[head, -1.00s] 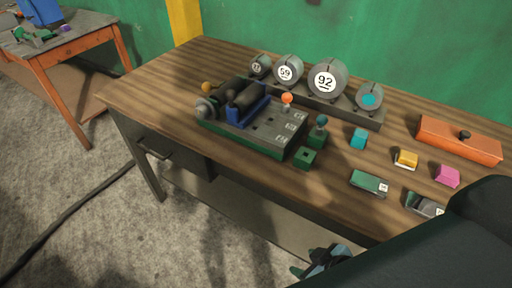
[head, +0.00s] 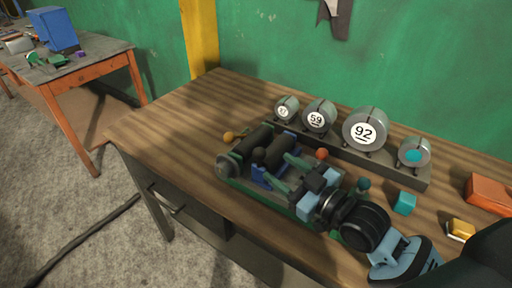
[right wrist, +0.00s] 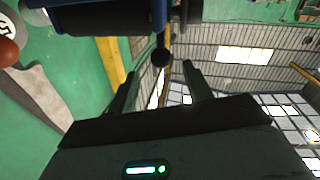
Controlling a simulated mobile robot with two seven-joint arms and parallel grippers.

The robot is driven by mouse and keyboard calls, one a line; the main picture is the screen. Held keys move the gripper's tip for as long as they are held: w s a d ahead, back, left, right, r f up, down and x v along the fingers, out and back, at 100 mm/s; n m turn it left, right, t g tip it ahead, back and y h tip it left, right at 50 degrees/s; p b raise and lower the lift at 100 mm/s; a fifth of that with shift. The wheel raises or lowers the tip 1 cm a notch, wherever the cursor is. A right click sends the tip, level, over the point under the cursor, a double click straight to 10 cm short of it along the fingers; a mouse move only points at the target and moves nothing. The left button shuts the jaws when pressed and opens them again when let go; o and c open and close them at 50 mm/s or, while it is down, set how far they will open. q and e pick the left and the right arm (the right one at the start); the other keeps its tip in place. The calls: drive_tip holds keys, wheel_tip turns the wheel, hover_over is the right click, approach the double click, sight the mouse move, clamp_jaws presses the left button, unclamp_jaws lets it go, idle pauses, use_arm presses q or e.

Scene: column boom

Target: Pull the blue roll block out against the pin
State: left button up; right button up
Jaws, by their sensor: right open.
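The blue roll block (head: 260,180) sits on the green-grey bed of a fixture on the workbench and carries dark rollers (head: 275,152). My right gripper (head: 271,164) is open, its two fingers reaching over the fixture at the block's right side. In the right wrist view the blue block (right wrist: 159,14) is at the top, with a dark roller (right wrist: 95,20) beside it. A black ball knob on a stem (right wrist: 161,58) hangs between the spread fingertips (right wrist: 161,69); whether they touch it I cannot tell. I cannot tell which part is the pin. My left gripper is not in view.
Behind the fixture, a dark rack holds several grey discs, one marked 92 (head: 364,131). An orange ball (head: 322,154) and a teal knob (head: 363,184) stand close to my right gripper. A teal cube (head: 404,203) is to the right. The bench's left end is clear.

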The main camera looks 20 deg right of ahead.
sight(259, 154)
drive_tip(key=shift+w+a+r, duration=0.1)
drive_tip(key=shift+w+a, duration=0.1)
drive_tip(key=shift+p+x, duration=0.3)
drive_tip(key=shift+x, duration=3.2)
clamp_jaws()
